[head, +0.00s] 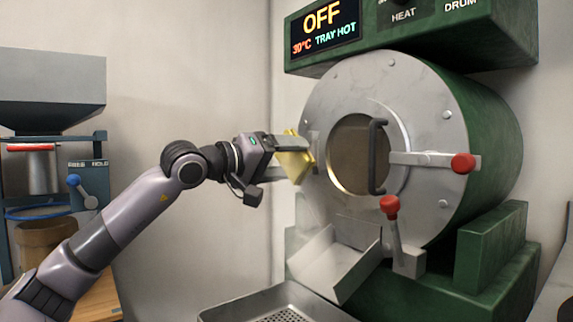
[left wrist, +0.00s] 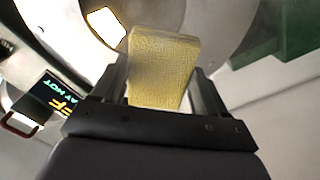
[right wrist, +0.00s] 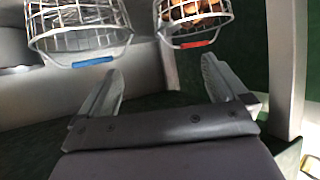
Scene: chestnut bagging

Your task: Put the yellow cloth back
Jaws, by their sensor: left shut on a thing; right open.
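The yellow cloth (head: 295,158) is held in my left gripper (head: 283,160), close to the left side of the roasting drum's round face (head: 400,110). In the left wrist view the cloth (left wrist: 163,68) is a flat, textured yellow pad between the two fingers. Whether the cloth touches the drum face is not clear. My right gripper (right wrist: 165,85) shows only in the right wrist view. It is open, with nothing between its fingers.
The sign (head: 325,30) reads OFF, 30°C, TRAY HOT. A chute (head: 335,262) and perforated tray (head: 275,308) lie below the drum. Red-knobbed levers (head: 390,207) stick out in front. Wire baskets (right wrist: 80,30) hang beyond my right gripper; one (right wrist: 190,18) holds brown chestnuts.

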